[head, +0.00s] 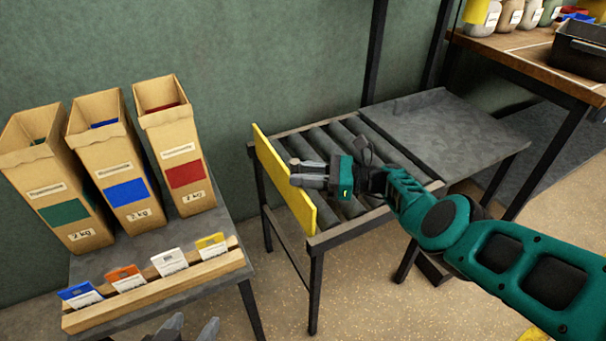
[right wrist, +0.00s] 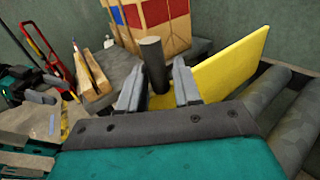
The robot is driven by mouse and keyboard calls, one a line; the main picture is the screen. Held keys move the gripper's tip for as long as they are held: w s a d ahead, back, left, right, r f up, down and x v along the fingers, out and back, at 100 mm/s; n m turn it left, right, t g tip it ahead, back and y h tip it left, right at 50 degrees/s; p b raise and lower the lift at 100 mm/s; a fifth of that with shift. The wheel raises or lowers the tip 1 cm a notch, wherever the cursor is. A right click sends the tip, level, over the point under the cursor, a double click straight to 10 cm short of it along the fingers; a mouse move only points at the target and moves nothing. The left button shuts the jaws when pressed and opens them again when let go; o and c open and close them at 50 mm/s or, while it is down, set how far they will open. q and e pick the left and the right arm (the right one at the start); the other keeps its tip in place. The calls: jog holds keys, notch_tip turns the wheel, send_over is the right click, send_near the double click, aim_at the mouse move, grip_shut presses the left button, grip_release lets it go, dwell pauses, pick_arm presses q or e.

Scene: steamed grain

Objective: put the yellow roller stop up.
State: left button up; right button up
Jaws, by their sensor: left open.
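The yellow roller stop (head: 284,180) is a flat board standing on edge at the left end of the roller table (head: 345,232). It also shows in the right wrist view (right wrist: 232,65), behind the fingers. My right gripper (head: 302,174) reaches in from the right over the rollers, fingertips near the stop's upper edge. Its fingers are apart in the right wrist view (right wrist: 157,80). A dark cylinder (right wrist: 152,62) shows between them; I cannot tell whether they touch it. My left gripper (head: 190,330) is at the bottom edge, open, only its fingertips visible.
A small table on the left holds three cardboard boxes (head: 118,185) and a wooden rack (head: 155,292) with several cards. A grey plate (head: 440,125) adjoins the rollers (head: 352,140). A wooden workbench (head: 530,52) stands at the upper right. Floor is clear between the two tables.

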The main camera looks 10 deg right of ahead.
jog(key=shift+o, duration=1.3)
jog(key=p+v, duration=0.1)
jog(key=v, duration=1.1)
jog(key=shift+d, duration=0.2)
jog(key=shift+s+d+r, duration=0.1)
jog(key=shift+s+d, duration=0.05)
jog(key=shift+d, duration=0.05)
